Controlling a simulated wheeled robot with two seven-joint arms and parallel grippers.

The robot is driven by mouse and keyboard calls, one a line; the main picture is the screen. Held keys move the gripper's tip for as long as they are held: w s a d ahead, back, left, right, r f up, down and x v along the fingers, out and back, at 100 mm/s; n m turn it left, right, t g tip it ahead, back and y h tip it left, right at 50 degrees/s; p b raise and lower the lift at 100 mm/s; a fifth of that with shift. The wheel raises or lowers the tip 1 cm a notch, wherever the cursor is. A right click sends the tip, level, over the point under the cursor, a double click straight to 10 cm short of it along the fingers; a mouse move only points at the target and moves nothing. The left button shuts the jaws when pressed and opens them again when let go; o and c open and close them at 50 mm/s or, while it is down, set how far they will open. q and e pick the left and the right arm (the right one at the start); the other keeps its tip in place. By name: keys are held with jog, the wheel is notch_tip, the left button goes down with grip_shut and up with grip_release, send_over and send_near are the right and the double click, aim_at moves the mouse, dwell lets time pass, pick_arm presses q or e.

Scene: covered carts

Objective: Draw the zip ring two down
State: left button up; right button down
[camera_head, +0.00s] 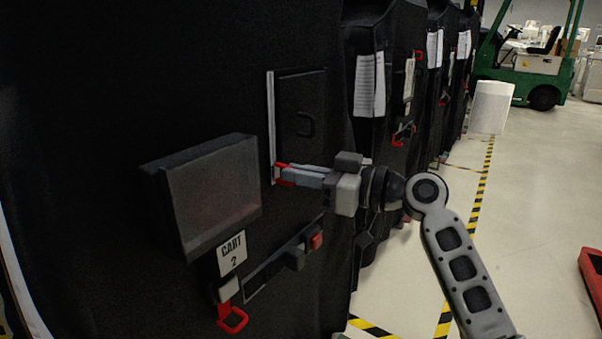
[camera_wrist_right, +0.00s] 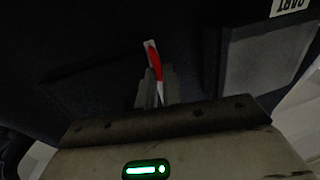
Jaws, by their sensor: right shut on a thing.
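A black covered cart (camera_head: 200,90) fills the left of the head view, with a "CART 2" label (camera_head: 232,254). A pale vertical zip strip (camera_head: 270,120) runs down its cover, beside a panel with a dark handle. My right gripper (camera_head: 284,174) is shut on a red zip ring at the strip's lower end; the fingers hide part of the ring. In the right wrist view the red ring (camera_wrist_right: 153,55) shows between and beyond the fingertips (camera_wrist_right: 155,83). My left gripper is not in view.
A grey box (camera_head: 215,195) juts from the cover left of the strip. Below are a dark bar with a red end (camera_head: 316,241) and another red ring (camera_head: 233,319). More covered carts (camera_head: 385,70) stand behind; open floor lies right, with a green forklift (camera_head: 530,70).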

jog(key=c, duration=1.5)
grip_release()
jog(key=shift+c, duration=0.2)
jog(key=shift+d, duration=0.1)
jog(key=v, duration=1.6)
jog(key=shift+r, duration=0.15)
